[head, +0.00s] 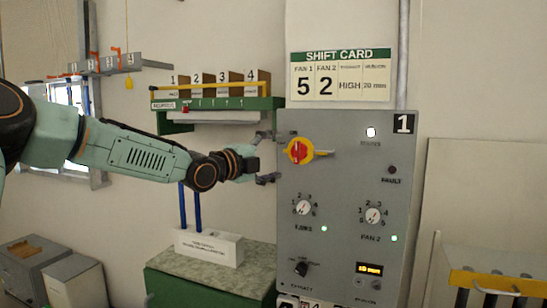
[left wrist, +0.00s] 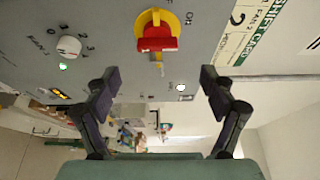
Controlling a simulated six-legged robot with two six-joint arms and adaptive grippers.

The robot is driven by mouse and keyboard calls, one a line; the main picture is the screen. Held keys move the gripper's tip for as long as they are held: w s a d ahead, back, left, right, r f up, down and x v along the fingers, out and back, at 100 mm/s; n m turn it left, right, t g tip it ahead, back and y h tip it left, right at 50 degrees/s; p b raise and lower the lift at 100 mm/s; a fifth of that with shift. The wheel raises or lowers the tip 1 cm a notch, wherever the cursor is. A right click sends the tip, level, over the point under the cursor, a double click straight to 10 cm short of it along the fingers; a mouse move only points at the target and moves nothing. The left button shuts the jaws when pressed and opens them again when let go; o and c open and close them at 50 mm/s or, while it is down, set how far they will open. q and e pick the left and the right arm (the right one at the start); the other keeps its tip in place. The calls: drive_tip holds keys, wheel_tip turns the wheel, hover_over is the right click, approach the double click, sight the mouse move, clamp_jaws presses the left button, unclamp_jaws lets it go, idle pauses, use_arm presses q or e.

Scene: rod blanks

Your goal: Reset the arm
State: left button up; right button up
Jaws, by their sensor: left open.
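My left arm reaches in from the left in the head view. Its left gripper (head: 268,157) is open and empty, with its two fingers spread one above the other beside the left edge of the grey control panel (head: 345,257). The red and yellow rotary switch (head: 300,151) is just right of the fingers, and I see no contact. In the left wrist view the fingers stand wide apart, and the red switch handle (left wrist: 157,38) lies ahead between and above them. The right gripper is not in view.
The panel carries FAN 1 dial (head: 304,208), FAN 2 dial (head: 373,215), lit green lamps and an amber display (head: 369,269). A shift card (head: 340,76) hangs above. A green shelf (head: 262,103) with numbered slots is behind the arm.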

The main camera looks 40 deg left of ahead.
sight(297, 153)
use_arm(q)
drive_tip(key=shift+w+f, duration=0.1)
drive_tip(key=shift+f, duration=0.05)
drive_tip(key=shift+s, duration=0.25)
drive_tip(key=shift+w, duration=0.1)
drive_tip(key=w, duration=0.2)
drive_tip(key=w+d, duration=0.1)
drive_tip(key=w, duration=0.4)
drive_tip(key=shift+w+d+f, duration=0.1)
drive_tip(key=shift+w+d, duration=0.05)
drive_tip(key=shift+w, duration=0.2)
drive_tip(key=shift+s, duration=0.15)
